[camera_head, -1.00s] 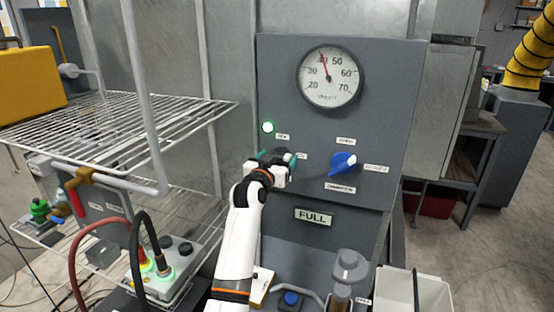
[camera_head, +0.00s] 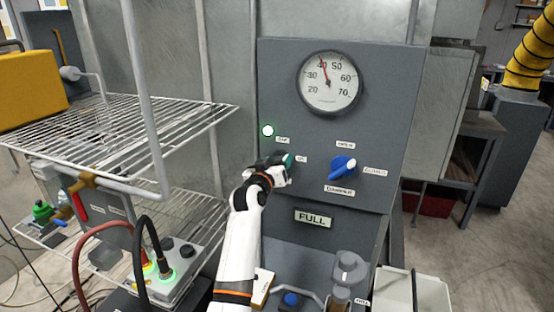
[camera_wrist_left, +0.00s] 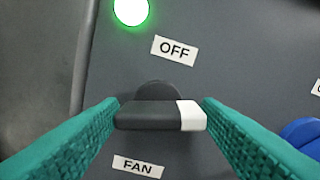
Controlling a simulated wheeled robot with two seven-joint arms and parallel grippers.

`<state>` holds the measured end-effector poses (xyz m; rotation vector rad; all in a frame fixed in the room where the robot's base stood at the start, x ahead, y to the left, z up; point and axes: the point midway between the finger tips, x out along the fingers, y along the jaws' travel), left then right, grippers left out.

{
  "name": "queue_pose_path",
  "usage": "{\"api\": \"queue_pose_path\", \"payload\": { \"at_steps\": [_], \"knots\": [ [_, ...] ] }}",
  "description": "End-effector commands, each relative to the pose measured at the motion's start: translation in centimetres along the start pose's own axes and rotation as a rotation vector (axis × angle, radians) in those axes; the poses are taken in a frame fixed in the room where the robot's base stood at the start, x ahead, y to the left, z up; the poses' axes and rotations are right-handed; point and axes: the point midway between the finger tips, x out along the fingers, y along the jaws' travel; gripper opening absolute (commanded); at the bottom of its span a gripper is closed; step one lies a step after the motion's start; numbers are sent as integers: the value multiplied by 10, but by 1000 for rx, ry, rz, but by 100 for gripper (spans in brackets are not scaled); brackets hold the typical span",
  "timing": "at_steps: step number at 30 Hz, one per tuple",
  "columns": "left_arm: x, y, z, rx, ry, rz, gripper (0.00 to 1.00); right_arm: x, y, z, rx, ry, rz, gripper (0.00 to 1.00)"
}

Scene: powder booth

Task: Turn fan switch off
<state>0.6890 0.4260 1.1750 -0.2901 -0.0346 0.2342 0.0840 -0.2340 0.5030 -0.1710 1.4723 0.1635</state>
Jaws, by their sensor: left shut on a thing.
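The fan switch is a black knob with a white end (camera_wrist_left: 160,115) on a grey panel. In the left wrist view it lies crosswise, its white end to the right. An OFF label (camera_wrist_left: 174,48) is above it and a FAN label (camera_wrist_left: 138,166) below. My left gripper (camera_wrist_left: 160,117) is shut on the knob, with one green finger at each end. In the head view my left gripper (camera_head: 282,162) is at the panel and hides most of the knob. A lit green lamp (camera_head: 268,130) is up and left of the knob. My right gripper is out of view.
A blue knob (camera_head: 342,167) is right of the fan switch, and a round gauge (camera_head: 330,82) above. A wire shelf (camera_head: 150,125) stands left of the panel, and a white bin (camera_head: 432,292) lower right.

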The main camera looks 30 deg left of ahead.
Motion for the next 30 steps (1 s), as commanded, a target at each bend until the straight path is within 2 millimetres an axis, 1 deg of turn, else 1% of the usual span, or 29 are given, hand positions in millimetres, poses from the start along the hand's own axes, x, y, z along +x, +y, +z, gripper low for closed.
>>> {"api": "queue_pose_path", "payload": {
  "at_steps": [1,3,30],
  "knots": [
    [0,-1,3,-47,1,0,35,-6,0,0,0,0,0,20],
    [0,0,2,-113,2,0,35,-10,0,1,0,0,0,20],
    [0,4,1,-961,2,1,35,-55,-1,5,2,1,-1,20]
  ]
}}
